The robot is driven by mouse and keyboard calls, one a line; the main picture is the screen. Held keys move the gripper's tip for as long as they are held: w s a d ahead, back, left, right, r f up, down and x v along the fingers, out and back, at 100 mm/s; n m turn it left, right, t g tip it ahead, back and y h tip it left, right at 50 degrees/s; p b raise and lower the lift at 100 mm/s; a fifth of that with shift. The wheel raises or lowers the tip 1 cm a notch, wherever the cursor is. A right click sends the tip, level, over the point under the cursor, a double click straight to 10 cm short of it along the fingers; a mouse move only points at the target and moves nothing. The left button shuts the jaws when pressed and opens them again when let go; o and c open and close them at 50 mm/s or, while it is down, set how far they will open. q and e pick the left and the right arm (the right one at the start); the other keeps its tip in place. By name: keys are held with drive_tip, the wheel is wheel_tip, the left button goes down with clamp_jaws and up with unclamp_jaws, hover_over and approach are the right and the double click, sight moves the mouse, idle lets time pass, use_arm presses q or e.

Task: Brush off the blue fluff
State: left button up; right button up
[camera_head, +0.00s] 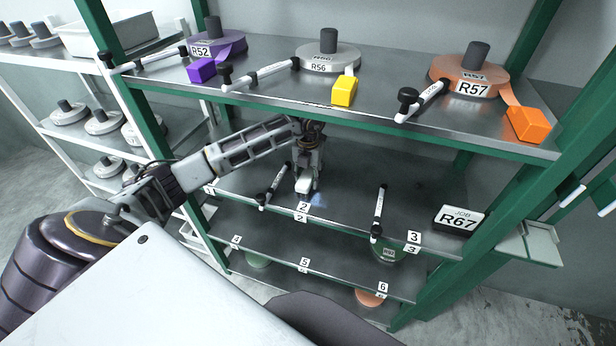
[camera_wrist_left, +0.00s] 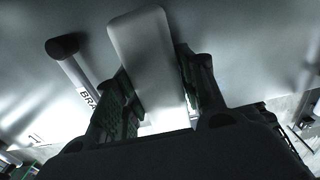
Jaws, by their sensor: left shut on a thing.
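My left gripper (camera_head: 310,168) reaches over the middle shelf and is shut on a pale white block (camera_head: 304,186), perhaps a brush. In the left wrist view the white block (camera_wrist_left: 150,65) sits between the two dark fingers of the left gripper (camera_wrist_left: 160,100) and sticks out past them. A faint bluish patch, perhaps the blue fluff (camera_head: 318,200), shows on the shelf just right of the block, near the label 2. I cannot tell whether the block touches it. My right gripper is not in view.
A white rod with a black knob (camera_head: 273,186) lies close left of the gripper; another (camera_head: 379,211) lies to the right. Labelled rolls, such as R57 (camera_head: 474,86), and coloured blocks sit on the shelf above.

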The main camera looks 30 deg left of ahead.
sight(304, 182)
use_arm(q)
drive_tip(key=shift+f, duration=0.2)
idle(0.6)
drive_tip(key=shift+f+b, duration=0.3)
drive_tip(key=shift+b, duration=0.05)
drive_tip(key=shift+s, duration=0.15)
drive_tip(key=shift+s+d+p, duration=0.2)
drive_tip(key=shift+s+p, duration=0.05)
drive_tip(key=shift+s, duration=0.6)
drive_tip(key=shift+s+d+p, duration=0.2)
drive_tip(key=shift+s, duration=0.65)
drive_tip(key=shift+s, duration=0.1)
drive_tip(key=shift+s+d+f, duration=0.1)
drive_tip(key=shift+s+d, duration=0.15)
drive_tip(key=shift+s, duration=0.65)
drive_tip(key=shift+s+d+f, duration=0.1)
drive_tip(key=shift+s+d, duration=0.15)
drive_tip(key=shift+s, duration=0.65)
drive_tip(key=shift+d, duration=0.1)
